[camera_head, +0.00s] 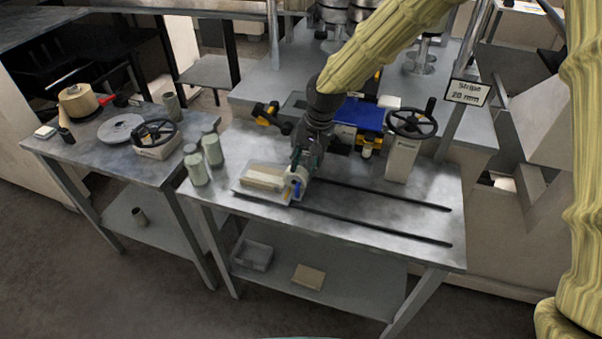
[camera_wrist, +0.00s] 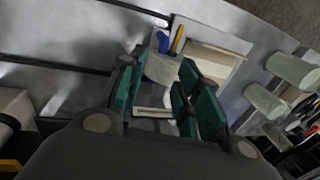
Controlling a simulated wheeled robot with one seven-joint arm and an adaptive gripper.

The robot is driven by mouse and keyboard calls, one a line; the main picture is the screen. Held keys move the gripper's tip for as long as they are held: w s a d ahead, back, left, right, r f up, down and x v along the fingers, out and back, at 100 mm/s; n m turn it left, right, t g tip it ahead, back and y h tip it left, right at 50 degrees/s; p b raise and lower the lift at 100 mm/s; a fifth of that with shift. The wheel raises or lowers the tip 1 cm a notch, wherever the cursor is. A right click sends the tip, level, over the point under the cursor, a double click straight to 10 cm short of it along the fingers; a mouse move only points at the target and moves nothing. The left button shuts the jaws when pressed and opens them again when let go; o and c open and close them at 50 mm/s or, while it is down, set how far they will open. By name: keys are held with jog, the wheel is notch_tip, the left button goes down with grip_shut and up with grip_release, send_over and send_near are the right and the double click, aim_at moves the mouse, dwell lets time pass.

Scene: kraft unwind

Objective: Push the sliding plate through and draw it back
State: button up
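The sliding plate (camera_head: 243,190) is a flat pale plate bearing a cream block (camera_head: 263,177), at the left end of two dark slots (camera_head: 380,221) in the metal table. In the wrist view the plate (camera_wrist: 228,72) shows beyond my fingers, with a grey block (camera_wrist: 160,68) and blue and orange parts at its near edge. My gripper (camera_head: 301,166) is low over the plate's right end, pointing down. In the wrist view its green-padded fingers (camera_wrist: 158,82) stand apart, with the grey block showing between their tips. Contact cannot be told. The gripper hides part of the plate's right end.
Pale green cylinders (camera_head: 212,150) stand left of the plate. A handwheel on a white post (camera_head: 402,158) stands at the right, below a "Stripe 20 mm" sign (camera_head: 467,92). A blue item (camera_head: 362,114) lies behind my gripper.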

aim_at(300, 180)
jog(key=shift+a+f+p, duration=0.2)
jog(key=shift+f, duration=0.65)
jog(key=shift+a+f+p, duration=0.15)
jog(key=shift+f, duration=0.75)
jog(key=shift+a+f+p, duration=0.2)
jog(key=shift+f, duration=0.65)
grip_shut()
